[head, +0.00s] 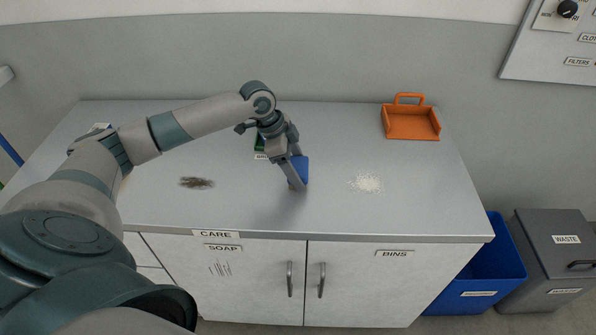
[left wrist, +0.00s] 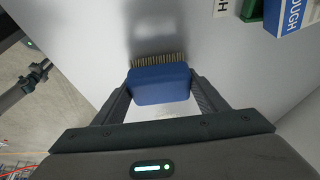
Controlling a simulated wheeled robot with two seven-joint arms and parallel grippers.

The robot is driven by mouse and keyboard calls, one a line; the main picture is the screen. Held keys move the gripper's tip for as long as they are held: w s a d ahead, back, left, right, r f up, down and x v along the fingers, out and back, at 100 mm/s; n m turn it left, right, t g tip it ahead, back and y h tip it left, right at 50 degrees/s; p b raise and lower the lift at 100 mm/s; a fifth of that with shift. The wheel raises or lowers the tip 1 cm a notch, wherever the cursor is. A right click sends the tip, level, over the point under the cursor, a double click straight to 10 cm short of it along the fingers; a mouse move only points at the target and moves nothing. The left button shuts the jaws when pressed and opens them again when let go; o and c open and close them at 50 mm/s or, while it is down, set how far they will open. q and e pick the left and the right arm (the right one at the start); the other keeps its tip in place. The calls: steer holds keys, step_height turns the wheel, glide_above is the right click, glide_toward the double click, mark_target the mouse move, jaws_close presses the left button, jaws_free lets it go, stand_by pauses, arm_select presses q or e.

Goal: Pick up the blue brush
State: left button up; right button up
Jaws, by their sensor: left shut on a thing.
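The blue brush (head: 301,168) is in my left gripper (head: 294,178), above the grey counter in the head view. In the left wrist view the brush (left wrist: 160,84) shows as a blue block with tan bristles along its far edge. The two fingers of my left gripper (left wrist: 161,92) press on its left and right ends. A dark shadow lies on the counter near the bristles. How far the brush is from the counter is hard to tell.
A green item (head: 260,143) is partly hidden behind my left gripper. A blue bin (head: 485,270) and a grey waste bin (head: 550,255) stand at right.

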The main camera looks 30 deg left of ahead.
mark_target(302, 165)
arm_select(q)
steer(key=shift+r, duration=0.4)
step_height(302, 165, up, 3)
steer(key=shift+f+b, duration=0.2)
steer(key=shift+b, duration=0.5)
steer(key=s+d+r+b, duration=0.2)
steer(key=d+r, duration=0.5)
steer(key=d, duration=0.4)
steer(key=shift+s+d, duration=0.15)
steer(key=shift+d, duration=0.1)
arm_select(e)
steer(key=shift+t, duration=0.6)
steer(key=w+f, duration=0.1)
steer(key=w+a+f, duration=0.1)
steer(key=w, duration=0.1)
steer(key=w+a+f, duration=0.1)
steer(key=shift+w+a, duration=0.1)
steer(key=shift+w, duration=0.2)
steer(key=shift+s, duration=0.3)
